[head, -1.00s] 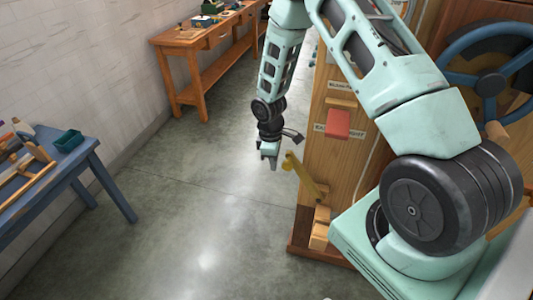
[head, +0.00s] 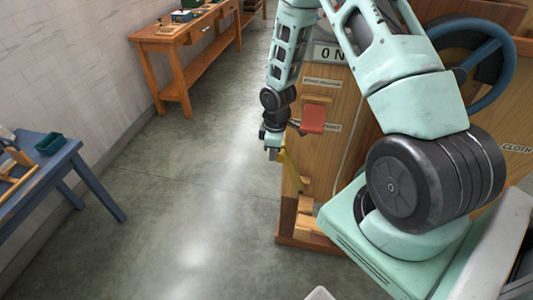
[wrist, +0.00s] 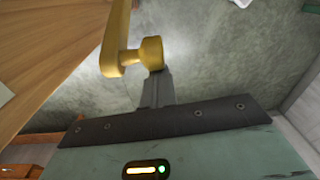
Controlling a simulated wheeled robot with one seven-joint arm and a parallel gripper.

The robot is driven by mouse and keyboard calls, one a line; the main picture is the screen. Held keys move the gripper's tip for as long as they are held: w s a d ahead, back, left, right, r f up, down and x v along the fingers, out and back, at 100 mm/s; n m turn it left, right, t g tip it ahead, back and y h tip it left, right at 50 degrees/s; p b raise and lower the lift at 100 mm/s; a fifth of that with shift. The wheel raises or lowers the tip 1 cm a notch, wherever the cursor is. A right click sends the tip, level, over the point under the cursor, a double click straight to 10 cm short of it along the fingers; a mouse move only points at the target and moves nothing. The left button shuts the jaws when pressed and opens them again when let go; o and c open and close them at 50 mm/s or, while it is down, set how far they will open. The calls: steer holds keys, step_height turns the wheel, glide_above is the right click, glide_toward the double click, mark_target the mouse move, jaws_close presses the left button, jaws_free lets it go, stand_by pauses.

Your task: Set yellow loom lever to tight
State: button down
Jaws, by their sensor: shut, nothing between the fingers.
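The yellow lever (head: 291,172) is on the lower left edge of the wooden loom cabinet, leaning up and left. Its round knob (wrist: 150,52) and a length of its arm show at the top of the wrist view. My gripper (head: 272,153) is shut with nothing in it, right beside the lever's upper end. In the wrist view my gripper's fingers (wrist: 157,88) end at the lower edge of the knob. I cannot tell whether they touch it. I see no readable tight mark by the lever.
A red pad (head: 312,119) sticks out of the cabinet (head: 345,115) just above the lever. Wooden blocks (head: 306,215) sit below it. A blue wheel (head: 487,65) is at the right. A blue table (head: 62,160) and an orange workbench (head: 172,50) stand left; the floor between is clear.

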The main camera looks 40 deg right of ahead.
steer(key=shift+s+d+r, duration=0.15)
steer(key=shift+s+d, duration=0.1)
steer(key=shift+s, duration=0.1)
